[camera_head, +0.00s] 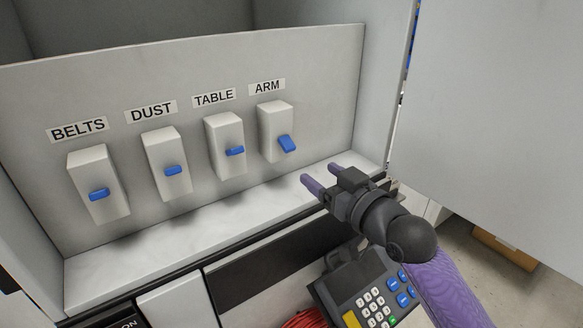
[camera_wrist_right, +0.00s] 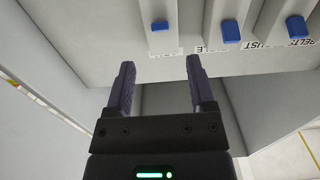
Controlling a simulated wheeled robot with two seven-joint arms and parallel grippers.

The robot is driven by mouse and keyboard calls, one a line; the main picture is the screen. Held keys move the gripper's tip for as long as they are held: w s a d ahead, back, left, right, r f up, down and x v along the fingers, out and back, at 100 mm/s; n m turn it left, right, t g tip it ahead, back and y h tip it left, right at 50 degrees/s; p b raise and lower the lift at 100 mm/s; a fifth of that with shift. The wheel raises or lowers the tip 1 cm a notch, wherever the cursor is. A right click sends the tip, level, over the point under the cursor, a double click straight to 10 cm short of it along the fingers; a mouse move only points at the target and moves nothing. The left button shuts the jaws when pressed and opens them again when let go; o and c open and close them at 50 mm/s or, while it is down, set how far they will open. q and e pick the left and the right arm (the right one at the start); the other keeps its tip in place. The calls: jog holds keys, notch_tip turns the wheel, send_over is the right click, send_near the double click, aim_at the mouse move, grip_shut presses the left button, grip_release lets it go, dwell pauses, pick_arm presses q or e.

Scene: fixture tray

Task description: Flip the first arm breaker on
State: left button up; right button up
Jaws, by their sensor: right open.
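The ARM breaker (camera_head: 276,130) is a white box on the grey panel, rightmost in its row in the head view. My left gripper is not in view.
The TABLE (camera_head: 224,130), DUST (camera_head: 162,150) and BELTS (camera_head: 92,170) breakers stand left of ARM. A pale ledge (camera_head: 200,217) runs below. A keypad (camera_head: 368,297) is under my right arm. A large grey door panel (camera_head: 490,120) stands at the right.

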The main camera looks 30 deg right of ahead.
aim_at(291, 151)
jog(key=w, duration=0.3)
jog(key=w+a, duration=0.1)
jog(key=w, duration=0.6)
jog(key=shift+a+r, duration=0.1)
jog(key=shift+a, duration=0.05)
jog(key=shift+s, duration=0.1)
grip_shut()
